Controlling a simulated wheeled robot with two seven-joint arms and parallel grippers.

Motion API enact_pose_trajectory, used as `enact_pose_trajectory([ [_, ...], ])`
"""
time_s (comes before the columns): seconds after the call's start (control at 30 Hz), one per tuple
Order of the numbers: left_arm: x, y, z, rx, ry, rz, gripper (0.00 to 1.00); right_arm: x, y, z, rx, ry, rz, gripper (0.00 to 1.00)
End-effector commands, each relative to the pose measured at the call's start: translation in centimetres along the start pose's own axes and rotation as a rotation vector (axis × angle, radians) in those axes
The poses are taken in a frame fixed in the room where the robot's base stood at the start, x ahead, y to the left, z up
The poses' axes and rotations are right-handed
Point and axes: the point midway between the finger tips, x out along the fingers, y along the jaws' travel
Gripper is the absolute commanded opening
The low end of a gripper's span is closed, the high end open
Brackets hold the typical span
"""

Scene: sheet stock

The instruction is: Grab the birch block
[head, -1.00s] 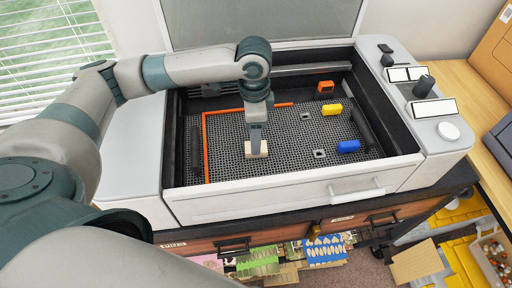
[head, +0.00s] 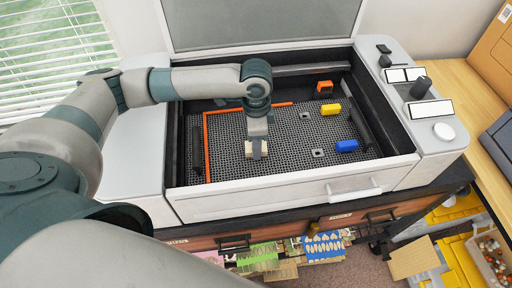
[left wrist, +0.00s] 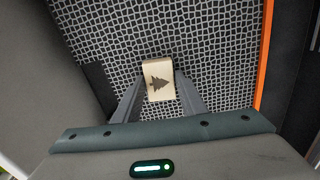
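The birch block (head: 248,150) is a pale wooden piece on the dark perforated bed of the machine, left of its middle. In the left wrist view the birch block (left wrist: 155,94) shows a dark tree mark on its face. My left gripper (head: 258,150) is down at the block, with one finger in front of it hiding part of it. In the left wrist view my left gripper (left wrist: 160,88) has a finger on each side of the block, apart and close to its sides; firm contact cannot be made out. My right gripper is not in view.
A yellow block (head: 330,110), a blue block (head: 346,146) and an orange-and-black piece (head: 324,88) lie to the right on the bed (head: 290,160). An orange strip (head: 207,150) edges the bed's left and back. The machine's front wall (head: 290,189) stands nearer.

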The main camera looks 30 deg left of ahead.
Motion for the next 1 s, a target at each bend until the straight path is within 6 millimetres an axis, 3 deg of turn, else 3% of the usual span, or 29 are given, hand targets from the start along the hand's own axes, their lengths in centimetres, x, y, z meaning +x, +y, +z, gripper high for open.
enact_pose_trajectory([
  [0.03, 0.0, 0.0, 0.0, 0.000, 0.000, 0.000, 0.25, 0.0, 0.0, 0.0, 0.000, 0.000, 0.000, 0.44],
  [0.1, 0.0, 0.0, 0.0, 0.000, 0.000, 0.000, 0.12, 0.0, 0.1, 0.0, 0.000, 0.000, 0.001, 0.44],
  [0.53, -0.5, -0.1, 0.0, -0.001, 0.001, -0.002, 0.12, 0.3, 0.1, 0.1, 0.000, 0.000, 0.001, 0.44],
  [0.8, -3.7, -0.1, -0.1, 0.001, 0.004, -0.005, 0.12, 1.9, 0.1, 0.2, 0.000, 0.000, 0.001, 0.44],
  [1.0, -5.9, 1.4, -3.5, 0.005, 0.006, -0.002, 0.12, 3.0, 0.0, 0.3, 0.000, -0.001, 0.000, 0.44],
])
